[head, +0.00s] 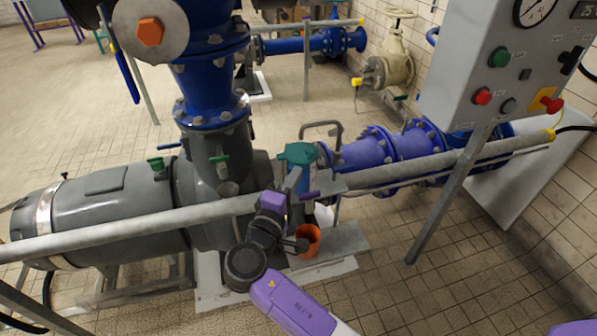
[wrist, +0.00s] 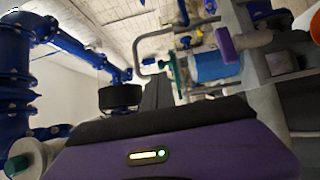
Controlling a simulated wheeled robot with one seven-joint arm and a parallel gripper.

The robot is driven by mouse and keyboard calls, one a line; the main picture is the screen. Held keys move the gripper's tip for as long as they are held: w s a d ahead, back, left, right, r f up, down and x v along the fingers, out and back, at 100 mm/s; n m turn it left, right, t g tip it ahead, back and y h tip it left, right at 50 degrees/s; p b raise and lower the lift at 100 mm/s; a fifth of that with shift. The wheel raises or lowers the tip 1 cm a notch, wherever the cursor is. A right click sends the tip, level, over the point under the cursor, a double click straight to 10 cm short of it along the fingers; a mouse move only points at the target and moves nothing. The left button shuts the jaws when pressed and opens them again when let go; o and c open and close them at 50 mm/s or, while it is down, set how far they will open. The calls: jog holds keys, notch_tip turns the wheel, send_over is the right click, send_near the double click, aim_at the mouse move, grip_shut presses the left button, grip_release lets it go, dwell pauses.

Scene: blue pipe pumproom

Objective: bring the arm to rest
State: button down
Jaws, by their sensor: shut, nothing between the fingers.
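My gripper (head: 273,202) is in the middle of the head view, at the end of my folded purple and black arm. It is beside a teal-topped fitting (head: 297,153) on the pipework. In the wrist view its dark fingers (wrist: 157,92) are together, with nothing seen between them. The purple gripper body fills the bottom of that view. The fingertips are hard to make out in the head view.
An orange cup-like container (head: 307,241) stands right of my wrist. A purple handle (head: 310,195) is close by. A grey rail (head: 130,227) crosses the view near my arm. A control box (head: 507,75) stands at right. Tiled floor at lower right (head: 450,290) is clear.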

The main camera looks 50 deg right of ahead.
jog(key=v, duration=0.7)
jog(key=shift+s+b, duration=0.15)
jog(key=shift+b, duration=0.3)
jog(key=shift+a+r, duration=0.1)
